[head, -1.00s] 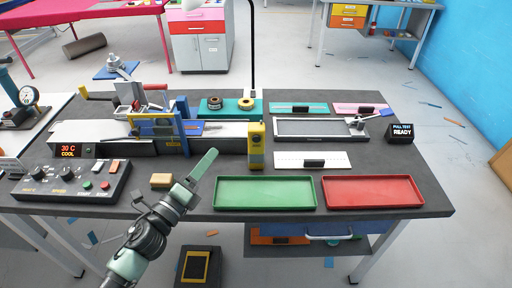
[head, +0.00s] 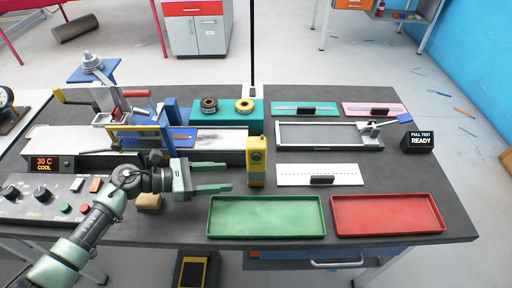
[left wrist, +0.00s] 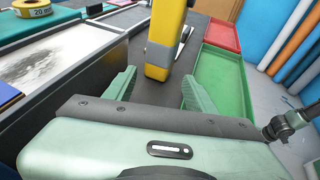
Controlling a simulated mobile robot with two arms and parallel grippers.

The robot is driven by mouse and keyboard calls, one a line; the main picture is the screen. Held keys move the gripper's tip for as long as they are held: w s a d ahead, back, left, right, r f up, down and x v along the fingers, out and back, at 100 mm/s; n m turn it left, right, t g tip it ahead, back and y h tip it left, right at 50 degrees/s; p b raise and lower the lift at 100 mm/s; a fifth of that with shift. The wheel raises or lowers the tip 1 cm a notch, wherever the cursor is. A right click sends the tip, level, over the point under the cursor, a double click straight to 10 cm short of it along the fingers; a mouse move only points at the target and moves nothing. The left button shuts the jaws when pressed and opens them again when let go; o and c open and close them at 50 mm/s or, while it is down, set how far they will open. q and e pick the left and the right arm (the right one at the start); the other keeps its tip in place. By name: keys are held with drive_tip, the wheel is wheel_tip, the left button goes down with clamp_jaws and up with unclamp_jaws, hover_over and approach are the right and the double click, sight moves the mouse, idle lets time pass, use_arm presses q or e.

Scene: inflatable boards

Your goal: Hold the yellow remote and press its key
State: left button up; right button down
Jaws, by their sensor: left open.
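The yellow remote (head: 257,158) stands upright on the dark bench, with a grey band around its lower part. My left gripper (head: 230,178) is just left of it, pointing right, with its fingers open and nothing between them. In the left wrist view the remote (left wrist: 166,40) rises ahead, between and beyond the two green fingertips (left wrist: 160,88); its top is cut off. The remote's key cannot be clearly made out. My right gripper is not in view.
A green tray (head: 266,234) and a red tray (head: 388,232) lie at the bench's front. A white ruled strip (head: 345,175) lies right of the remote. The sealing machine (head: 221,158) stands behind my left arm. A tan block (head: 149,202) lies below the arm.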

sight(250, 176)
use_arm(q)
drive_tip(key=shift+w+d+f, duration=0.1)
drive_tip(key=shift+w, duration=0.15)
drive_tip(key=shift+d, duration=0.25)
drive_tip(key=x, duration=0.3)
drive_tip(key=shift+s+d+p, duration=0.2)
drive_tip(key=shift+p, duration=0.2)
drive_tip(key=b+x, duration=0.1)
drive_tip(key=x, duration=0.3)
drive_tip(key=shift+w+d+f+b, duration=0.2)
drive_tip(key=shift+f+b, duration=0.05)
drive_tip(key=shift+b, duration=0.1)
drive_tip(key=shift+w+d, duration=0.1)
drive_tip(key=shift+d, duration=0.15)
drive_tip(key=shift+w+d, duration=0.1)
drive_tip(key=shift+d, duration=0.25)
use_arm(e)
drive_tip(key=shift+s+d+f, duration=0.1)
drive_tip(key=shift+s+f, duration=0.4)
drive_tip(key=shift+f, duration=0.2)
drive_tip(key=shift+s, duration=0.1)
use_arm(q)
drive_tip(key=c, duration=0.8)
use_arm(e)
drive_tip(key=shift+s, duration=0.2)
